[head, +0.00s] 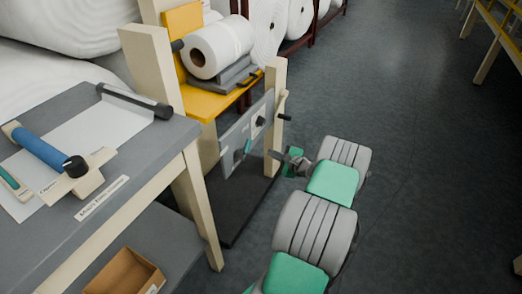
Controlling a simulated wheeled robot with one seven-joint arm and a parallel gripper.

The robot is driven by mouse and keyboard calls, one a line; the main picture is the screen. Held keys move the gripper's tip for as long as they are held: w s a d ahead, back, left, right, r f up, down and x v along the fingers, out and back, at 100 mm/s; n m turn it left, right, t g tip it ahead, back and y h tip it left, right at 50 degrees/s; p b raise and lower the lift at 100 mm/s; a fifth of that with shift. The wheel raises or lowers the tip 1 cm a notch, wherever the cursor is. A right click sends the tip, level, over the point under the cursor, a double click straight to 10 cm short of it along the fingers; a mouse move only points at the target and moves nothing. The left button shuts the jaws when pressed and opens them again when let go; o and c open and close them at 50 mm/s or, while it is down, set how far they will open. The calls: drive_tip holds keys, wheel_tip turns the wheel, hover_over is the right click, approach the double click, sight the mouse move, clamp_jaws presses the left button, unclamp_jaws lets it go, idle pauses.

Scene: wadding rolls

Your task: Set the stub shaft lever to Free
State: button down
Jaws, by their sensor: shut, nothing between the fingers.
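An upright grey panel (232,140) stands between cream posts, below a yellow shelf. It carries a small teal lever-like piece (247,147) and a dark knob (260,122). A crank-like part with a black grip (285,117) sticks out from the right post. I cannot tell which of these is the stub shaft lever, and no Free marking is readable. My gripper (279,156) is shut and empty, just right of the panel by the right post. My arm reaches in from the lower right. The fingertips are small, and I cannot tell whether they touch anything.
A grey worktable (150,160) at left holds a blue-handled roller (45,152) and a dark rod (135,100). A cardboard box (125,272) sits below. The floor (420,150) at right is clear.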

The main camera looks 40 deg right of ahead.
drive_tip(key=a+b+x, duration=0.1)
drive_tip(key=b+x, duration=0.1)
drive_tip(key=x, duration=0.8)
drive_tip(key=a+r, duration=0.1)
drive_tip(key=s+a+r, duration=0.1)
drive_tip(key=shift+r+p, duration=0.3)
drive_tip(key=shift+p, duration=0.05)
